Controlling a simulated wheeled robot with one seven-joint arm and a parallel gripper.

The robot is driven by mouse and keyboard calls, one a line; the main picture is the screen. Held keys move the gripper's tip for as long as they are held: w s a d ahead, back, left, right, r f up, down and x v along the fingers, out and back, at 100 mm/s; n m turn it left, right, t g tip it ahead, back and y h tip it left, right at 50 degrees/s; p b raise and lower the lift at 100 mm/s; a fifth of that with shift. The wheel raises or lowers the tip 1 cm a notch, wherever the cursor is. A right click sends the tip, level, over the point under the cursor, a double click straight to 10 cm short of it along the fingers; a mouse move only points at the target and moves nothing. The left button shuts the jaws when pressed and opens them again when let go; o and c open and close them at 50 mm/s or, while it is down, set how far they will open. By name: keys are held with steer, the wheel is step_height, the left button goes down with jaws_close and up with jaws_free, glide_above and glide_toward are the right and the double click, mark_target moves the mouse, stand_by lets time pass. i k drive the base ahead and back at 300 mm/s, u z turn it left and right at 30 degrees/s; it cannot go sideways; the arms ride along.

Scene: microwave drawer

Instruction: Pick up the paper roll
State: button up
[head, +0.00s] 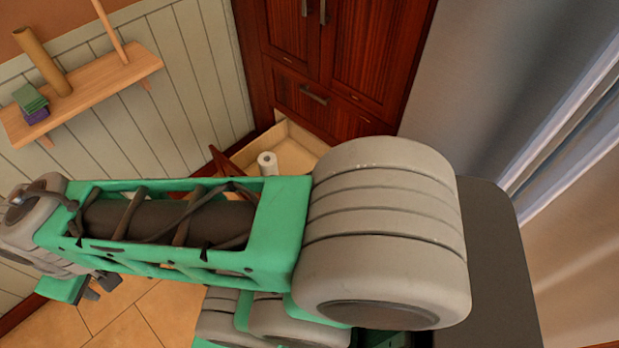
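A white paper roll (267,162) stands upright in an open drawer (300,135) low in the dark wood cabinet. My arm passes in front of the drawer and hides its near part. My gripper (101,288) is at the lower left, well to the left of the roll and apart from it. Its two dark fingertips show small, with a gap between them, and nothing shows between them. Part of the gripper is hidden behind my arm.
A wooden wall shelf (100,88) at the upper left holds a brown tube (42,60), a thin wooden stick and small green and purple blocks. A grey panel (470,70) stands right of the cabinet (340,60). Tiled floor (150,315) shows at the lower left.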

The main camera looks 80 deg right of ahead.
mark_target(269, 172)
steer(key=k, duration=0.7)
steer(key=z, duration=1.95)
steer(key=i, duration=0.5)
steer(key=u, duration=0.05)
